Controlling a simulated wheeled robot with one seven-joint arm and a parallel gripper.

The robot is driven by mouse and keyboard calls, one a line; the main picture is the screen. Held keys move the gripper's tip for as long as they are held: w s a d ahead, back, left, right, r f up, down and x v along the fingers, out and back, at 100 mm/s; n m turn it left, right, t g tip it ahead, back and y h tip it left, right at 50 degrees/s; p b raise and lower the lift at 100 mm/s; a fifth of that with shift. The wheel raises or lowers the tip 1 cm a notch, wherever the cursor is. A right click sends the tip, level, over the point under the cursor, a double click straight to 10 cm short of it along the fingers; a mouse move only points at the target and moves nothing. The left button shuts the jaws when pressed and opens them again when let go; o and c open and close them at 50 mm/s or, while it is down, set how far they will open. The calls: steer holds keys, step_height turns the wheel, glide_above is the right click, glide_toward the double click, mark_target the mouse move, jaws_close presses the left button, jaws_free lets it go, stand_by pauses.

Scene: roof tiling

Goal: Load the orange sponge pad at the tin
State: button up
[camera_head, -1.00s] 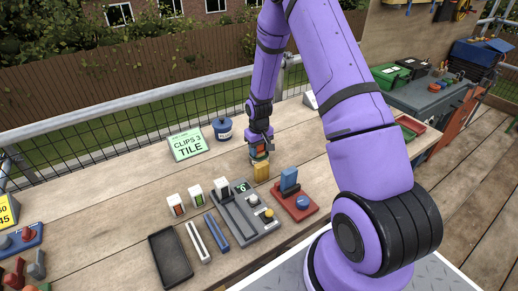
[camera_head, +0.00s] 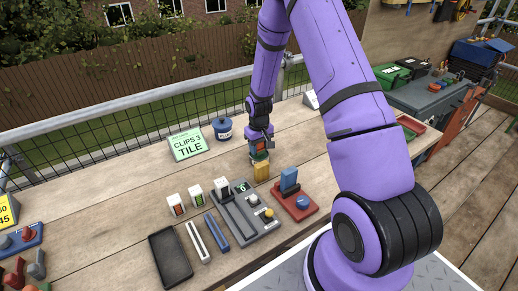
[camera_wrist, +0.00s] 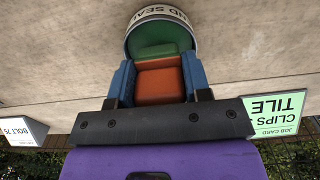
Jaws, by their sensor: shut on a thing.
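My gripper (camera_head: 259,151) is shut on the orange sponge pad (camera_wrist: 160,82), which sits between its two blue fingers in the wrist view. The pad has a green layer (camera_wrist: 158,52) on the side away from my wrist. Just past it, a round tin-like thing lettered "D SEAL" (camera_wrist: 165,13) shows at the top of the wrist view, partly hidden by the pad. In the head view a yellow thing (camera_head: 261,172) stands directly below my gripper; I cannot tell whether the pad touches it. A blue tin (camera_head: 223,128) with a white label stands behind and left of my gripper.
A grey device (camera_head: 242,217), a red base with blue parts (camera_head: 296,204) and a black tray (camera_head: 170,258) lie nearer. The bench's left back is clear.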

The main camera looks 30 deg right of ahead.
steer(key=shift+r, duration=2.95)
